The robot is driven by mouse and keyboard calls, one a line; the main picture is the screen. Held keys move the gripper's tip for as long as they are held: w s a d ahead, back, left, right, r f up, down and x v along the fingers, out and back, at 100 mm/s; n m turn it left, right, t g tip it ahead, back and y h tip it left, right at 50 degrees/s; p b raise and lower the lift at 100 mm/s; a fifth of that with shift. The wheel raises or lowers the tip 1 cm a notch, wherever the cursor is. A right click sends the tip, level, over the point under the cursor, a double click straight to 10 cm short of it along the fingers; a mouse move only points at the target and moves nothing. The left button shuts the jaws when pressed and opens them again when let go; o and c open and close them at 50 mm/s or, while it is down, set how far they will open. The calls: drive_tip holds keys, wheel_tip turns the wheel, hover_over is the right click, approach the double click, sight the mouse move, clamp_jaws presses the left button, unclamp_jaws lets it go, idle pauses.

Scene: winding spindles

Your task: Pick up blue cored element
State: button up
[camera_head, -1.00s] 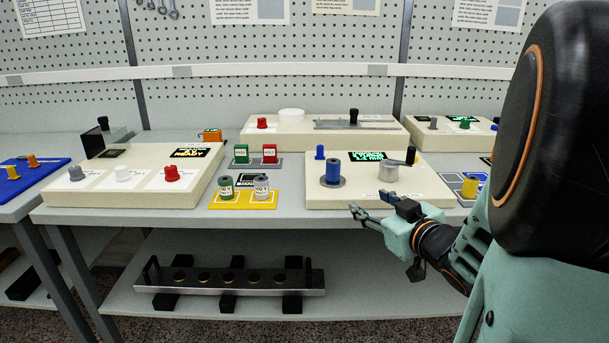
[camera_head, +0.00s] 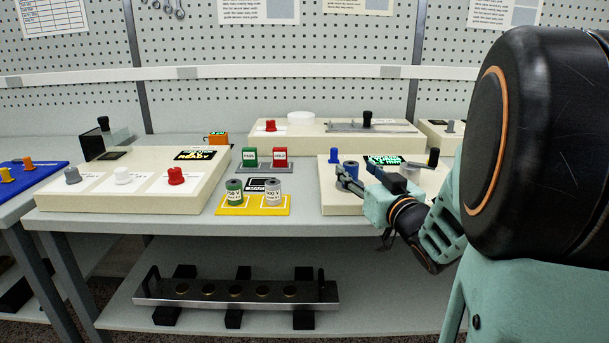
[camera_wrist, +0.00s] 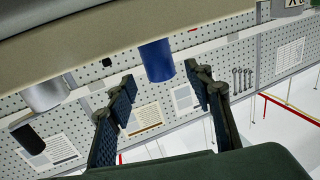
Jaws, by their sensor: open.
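The blue cored element (camera_head: 350,167) stands upright on the cream machine box at the right, partly hidden by my gripper in the head view. In the wrist view the blue element (camera_wrist: 157,61) hangs upside down in the picture, near the gap between the fingertips. My gripper (camera_head: 347,178) is open at the front of the element. In the wrist view my gripper (camera_wrist: 161,86) has one finger on each side, with visible gaps to the blue surface. I see no contact.
A metal cylinder (camera_wrist: 45,93) and black knob (camera_head: 433,157) are on the same box.

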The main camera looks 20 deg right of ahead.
sight(354, 168)
drive_tip(key=w, duration=0.3)
drive_tip(key=shift+w+a+f+b, duration=0.15)
drive_tip(key=shift+w+b, duration=0.15)
drive_tip(key=shift+w, duration=0.1)
drive_tip(key=c, duration=1.2)
clamp_jaws()
drive_tip(key=shift+r, duration=0.2)
